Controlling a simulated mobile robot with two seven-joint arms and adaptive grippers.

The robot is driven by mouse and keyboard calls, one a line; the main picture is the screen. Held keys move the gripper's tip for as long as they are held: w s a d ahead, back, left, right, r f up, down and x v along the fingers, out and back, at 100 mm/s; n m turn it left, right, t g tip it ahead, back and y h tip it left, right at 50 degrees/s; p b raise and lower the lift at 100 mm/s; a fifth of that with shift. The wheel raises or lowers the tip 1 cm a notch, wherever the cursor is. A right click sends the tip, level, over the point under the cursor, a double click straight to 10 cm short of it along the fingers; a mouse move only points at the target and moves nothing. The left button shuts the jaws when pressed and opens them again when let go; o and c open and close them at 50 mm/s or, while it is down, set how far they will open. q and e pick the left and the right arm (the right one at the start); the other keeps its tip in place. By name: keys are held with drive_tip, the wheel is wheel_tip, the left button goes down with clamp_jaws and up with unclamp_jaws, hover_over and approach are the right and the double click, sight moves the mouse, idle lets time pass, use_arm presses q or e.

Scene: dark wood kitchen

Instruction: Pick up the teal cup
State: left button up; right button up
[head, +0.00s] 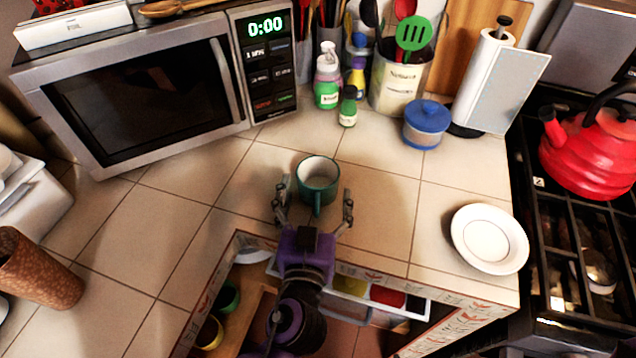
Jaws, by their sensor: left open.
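The teal cup (318,181) stands upright on the tiled counter (390,215) near the middle of the head view. It is white inside, and its handle points toward me. My left gripper (316,197) is open, with one finger on each side of the cup's near part and handle. The cup looks empty. I cannot tell from this view whether the fingers touch it or how high they are above the counter. My right gripper is not in view.
A microwave (140,85) stands behind on the left. Bottles, a utensil crock (397,85), a blue-lidded jar (426,124) and a paper towel holder (480,85) stand behind. A white plate (489,239) lies right, before the stove with a red kettle (590,150). An open drawer is below.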

use_arm(q)
drive_tip(key=shift+c, duration=0.8)
drive_tip(key=c, duration=1.4)
